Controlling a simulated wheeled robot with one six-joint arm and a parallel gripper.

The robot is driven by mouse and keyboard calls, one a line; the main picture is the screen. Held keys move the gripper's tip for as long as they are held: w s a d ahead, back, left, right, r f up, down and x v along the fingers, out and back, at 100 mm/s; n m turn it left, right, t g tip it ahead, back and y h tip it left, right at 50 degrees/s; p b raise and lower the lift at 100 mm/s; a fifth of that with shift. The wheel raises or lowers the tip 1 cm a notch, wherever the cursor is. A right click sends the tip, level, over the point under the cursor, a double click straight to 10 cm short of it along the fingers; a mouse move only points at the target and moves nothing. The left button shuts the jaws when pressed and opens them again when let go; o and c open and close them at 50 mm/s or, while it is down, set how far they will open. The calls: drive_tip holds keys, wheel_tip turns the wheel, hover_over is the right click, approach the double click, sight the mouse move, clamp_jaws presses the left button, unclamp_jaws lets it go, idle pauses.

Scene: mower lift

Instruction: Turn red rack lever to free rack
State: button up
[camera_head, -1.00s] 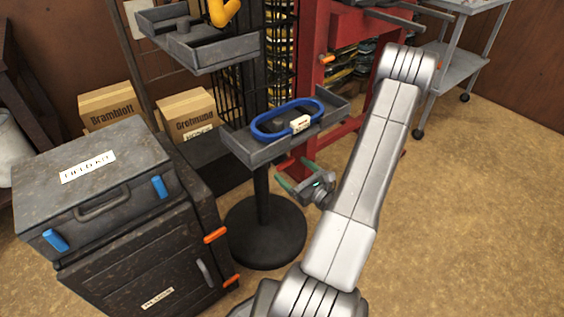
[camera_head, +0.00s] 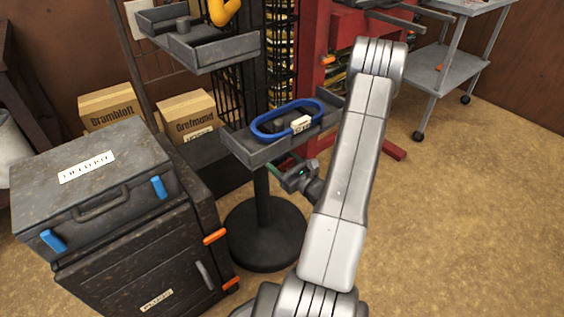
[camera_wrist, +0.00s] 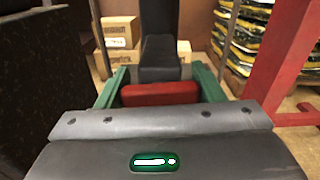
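In the wrist view a red block (camera_wrist: 160,93), which looks like the red lever's grip, lies crosswise at the end of a dark arm (camera_wrist: 160,60). My gripper (camera_wrist: 160,80) has its two green fingers spread, one on each side of the red block. The block nearly fills the gap; whether the fingers touch it I cannot tell. In the head view my gripper (camera_head: 282,170) is just below the grey tray (camera_head: 255,157), beside the black stand.
A blue ring (camera_head: 268,130) with a tag lies on the tray. The dark cabinet with a grey case (camera_head: 90,195) stands at left. A red frame (camera_head: 318,75) stands behind my arm. A wheeled cart (camera_head: 450,68) is at upper right. Floor at right is clear.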

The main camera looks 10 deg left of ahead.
drive_tip(key=shift+c, duration=0.5)
drive_tip(key=shift+m, duration=0.5)
drive_tip(key=o, duration=1)
drive_tip(key=p+v, duration=0.2)
drive_tip(key=v, duration=1.1)
drive_tip(key=shift+s+d, duration=0.25)
drive_tip(key=shift+d, duration=0.05)
